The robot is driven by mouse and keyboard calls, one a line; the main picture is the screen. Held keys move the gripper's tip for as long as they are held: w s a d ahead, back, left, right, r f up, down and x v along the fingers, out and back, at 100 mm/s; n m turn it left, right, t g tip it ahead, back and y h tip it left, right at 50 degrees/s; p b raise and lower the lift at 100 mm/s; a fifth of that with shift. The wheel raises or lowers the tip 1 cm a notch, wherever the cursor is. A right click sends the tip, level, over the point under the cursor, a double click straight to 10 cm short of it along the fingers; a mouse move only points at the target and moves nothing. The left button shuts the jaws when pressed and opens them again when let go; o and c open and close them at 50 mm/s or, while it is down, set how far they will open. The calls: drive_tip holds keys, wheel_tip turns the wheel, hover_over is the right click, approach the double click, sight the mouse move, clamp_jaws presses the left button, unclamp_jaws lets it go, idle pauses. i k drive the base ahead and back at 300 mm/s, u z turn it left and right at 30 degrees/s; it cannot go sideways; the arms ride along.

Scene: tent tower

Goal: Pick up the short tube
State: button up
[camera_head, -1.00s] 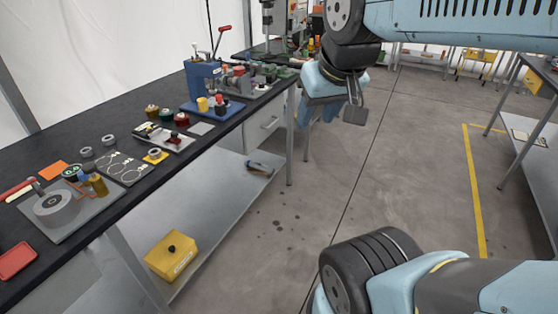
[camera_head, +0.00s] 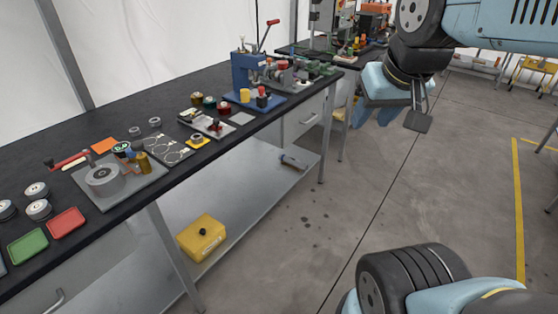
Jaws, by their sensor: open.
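I cannot tell for certain which thing is the short tube. Small grey ring-like pieces, one (camera_head: 135,131) and another (camera_head: 155,122), stand on the black workbench (camera_head: 130,105) at the left. A similar grey ring (camera_head: 196,137) sits on a yellow base near them. My gripper (camera_head: 412,112) hangs at the upper right, over the floor to the right of the bench. It is apart from the bench and everything on it. Its jaws are open, with nothing seen between them; part of it is hidden by its own wrist.
The bench holds a grey round fixture (camera_head: 105,176), a blue press (camera_head: 248,72), a red tray (camera_head: 66,222) and a green tray (camera_head: 28,246). A yellow box (camera_head: 201,237) stands on the shelf below. The concrete floor (camera_head: 400,205) right of the bench is clear.

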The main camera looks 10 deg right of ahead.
sight(291, 160)
drive_tip(key=u, duration=0.05)
drive_tip(key=k, duration=0.65)
drive_tip(key=z, duration=0.1)
drive_tip(key=i, duration=0.8)
drive_tip(key=z, duration=1.7)
drive_tip(key=i, duration=1)
